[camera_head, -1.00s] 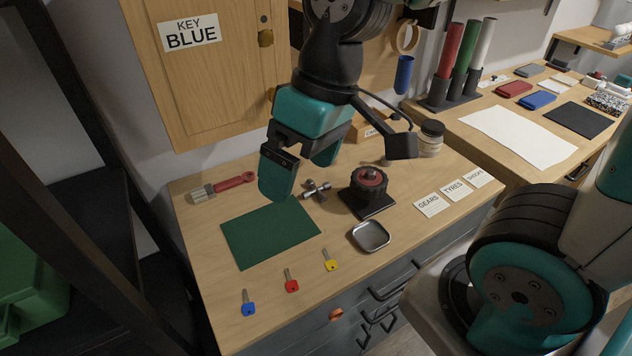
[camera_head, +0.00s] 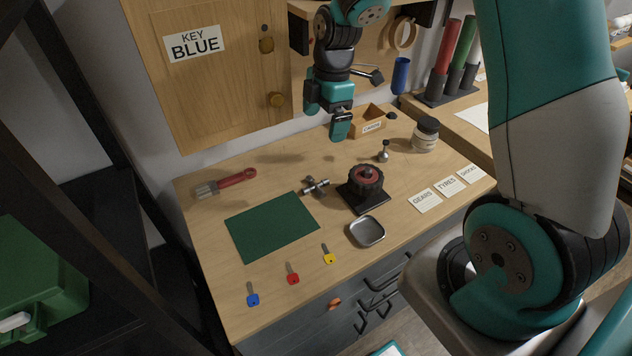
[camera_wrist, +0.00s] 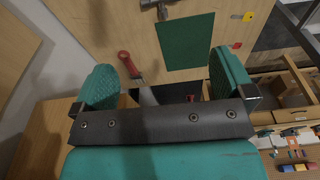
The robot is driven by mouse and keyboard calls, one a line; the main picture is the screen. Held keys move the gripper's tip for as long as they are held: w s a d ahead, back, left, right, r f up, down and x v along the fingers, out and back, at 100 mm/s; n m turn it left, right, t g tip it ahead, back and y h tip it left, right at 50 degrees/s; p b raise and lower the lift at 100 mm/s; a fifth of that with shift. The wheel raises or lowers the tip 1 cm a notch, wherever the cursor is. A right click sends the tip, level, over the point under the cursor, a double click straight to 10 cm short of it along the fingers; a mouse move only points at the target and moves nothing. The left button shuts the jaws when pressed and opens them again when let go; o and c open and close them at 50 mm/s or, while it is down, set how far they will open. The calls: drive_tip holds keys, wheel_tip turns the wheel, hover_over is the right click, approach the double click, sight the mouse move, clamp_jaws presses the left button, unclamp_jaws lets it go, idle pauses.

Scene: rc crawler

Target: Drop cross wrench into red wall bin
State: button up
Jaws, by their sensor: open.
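The cross wrench (camera_head: 315,186), a small silver metal cross, lies on the wooden workbench beside the green mat, left of the black wheel. It also shows partly at the top edge of the wrist view (camera_wrist: 155,8). My gripper (camera_head: 328,118) is raised above the back of the bench near the wall, apart from the wrench. In the wrist view its two teal fingers (camera_wrist: 165,78) are spread wide with nothing between them. I cannot make out a red wall bin for certain in either view.
The wheel (camera_head: 366,181) stands on a black base beside a metal tray (camera_head: 367,232). The green mat (camera_head: 272,226), brush (camera_head: 225,183), several keys, a jar (camera_head: 425,135) and an open wooden box (camera_head: 368,122) are around it. A key cabinet (camera_head: 200,90) hangs at the back left.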

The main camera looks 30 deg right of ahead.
drive_tip(key=p, duration=0.3)
hover_over(316, 185)
drive_tip(key=d, duration=0.1)
drive_tip(key=f, duration=1.2)
drive_tip(key=shift+w+d+f, duration=0.1)
drive_tip(key=shift+w+f, duration=0.05)
drive_tip(key=shift+w, duration=0.15)
drive_tip(key=f+p, duration=0.1)
drive_tip(key=f, duration=0.1)
drive_tip(key=a+f+p, duration=0.1)
drive_tip(key=f, duration=0.1)
drive_tip(key=shift+s+f, duration=0.2)
drive_tip(key=shift+f, duration=0.45)
drive_tip(key=c, duration=1)
